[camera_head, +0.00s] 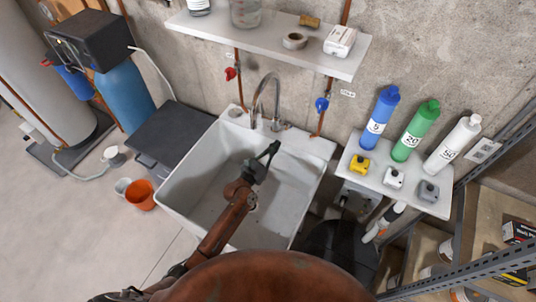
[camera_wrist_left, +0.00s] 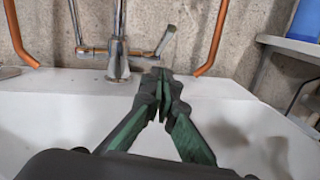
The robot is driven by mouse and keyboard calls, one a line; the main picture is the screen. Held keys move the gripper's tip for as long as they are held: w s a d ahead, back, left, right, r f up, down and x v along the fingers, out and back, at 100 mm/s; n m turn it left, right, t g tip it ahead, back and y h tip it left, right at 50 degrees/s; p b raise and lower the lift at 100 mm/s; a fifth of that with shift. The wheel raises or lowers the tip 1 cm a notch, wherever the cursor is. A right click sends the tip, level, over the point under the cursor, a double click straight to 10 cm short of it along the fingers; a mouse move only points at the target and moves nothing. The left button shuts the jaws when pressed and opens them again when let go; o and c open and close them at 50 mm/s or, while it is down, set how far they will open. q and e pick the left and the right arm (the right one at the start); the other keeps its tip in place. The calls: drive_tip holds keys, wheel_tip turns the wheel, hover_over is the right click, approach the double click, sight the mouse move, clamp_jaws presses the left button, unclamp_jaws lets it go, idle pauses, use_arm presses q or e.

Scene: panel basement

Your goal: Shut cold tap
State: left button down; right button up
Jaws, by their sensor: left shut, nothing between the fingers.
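The sink faucet (camera_head: 266,98) stands on the back rim of the white sink (camera_head: 177,190), with a curved chrome spout. In the left wrist view its right lever (camera_wrist_left: 166,41) angles up and to the right. A blue valve knob (camera_head: 322,104) sits on the right copper pipe beside a small label, too small to read surely; a red knob (camera_head: 230,73) sits on the left pipe. My left gripper (camera_head: 272,149) is over the basin, in front of the faucet. Its green-sided fingers (camera_wrist_left: 160,78) are shut and empty, below the right lever in the picture. Contact is not visible. The right gripper is out of view.
A shelf (camera_head: 270,43) with small items hangs above the sink. To the right, a white shelf (camera_head: 437,206) holds blue, green and white cylinders. A dark grey box (camera_head: 165,137) and an orange bucket (camera_head: 140,194) stand left. The basin is otherwise clear.

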use_arm(q)
drive_tip(key=shift+w+d+r+p, duration=0.3)
drive_tip(key=shift+w+d+r, duration=0.35)
drive_tip(key=shift+w+r, duration=0.15)
drive_tip(key=shift+w+d+r+p, duration=0.25)
drive_tip(key=shift+w+d+r, duration=0.4)
drive_tip(key=shift+w, duration=0.2)
